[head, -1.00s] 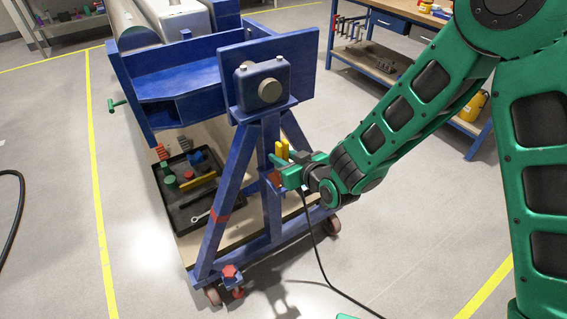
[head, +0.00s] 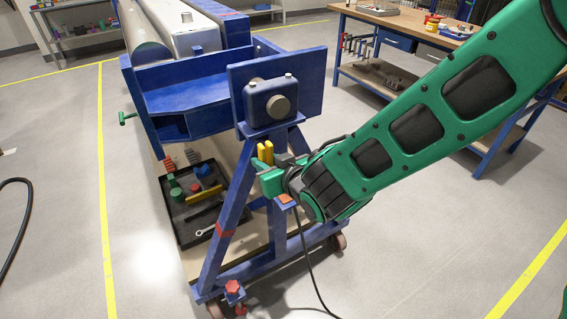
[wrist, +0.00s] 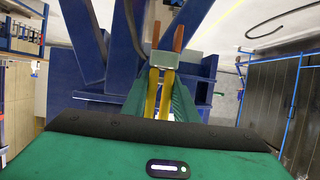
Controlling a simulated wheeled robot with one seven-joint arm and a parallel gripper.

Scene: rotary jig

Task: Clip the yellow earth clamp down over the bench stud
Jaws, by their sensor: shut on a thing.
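The yellow earth clamp (head: 265,153) shows as two upright yellow handles at my gripper (head: 270,178), in front of the blue stand. In the wrist view the clamp's yellow handles (wrist: 153,92) run between the green fingers of my gripper (wrist: 160,100) to a pale block (wrist: 164,60), with two copper-coloured jaws (wrist: 178,37) beyond. My gripper is shut on the clamp. An orange-brown patch (head: 285,198) shows just below the gripper, by a small blue bracket. I cannot make out the bench stud; it may be hidden by the gripper.
A dark cable (head: 306,262) hangs from near the gripper to the floor. A black tray (head: 186,238) with loose parts lies low at left. A workbench (head: 420,32) stands behind; floor at right is clear.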

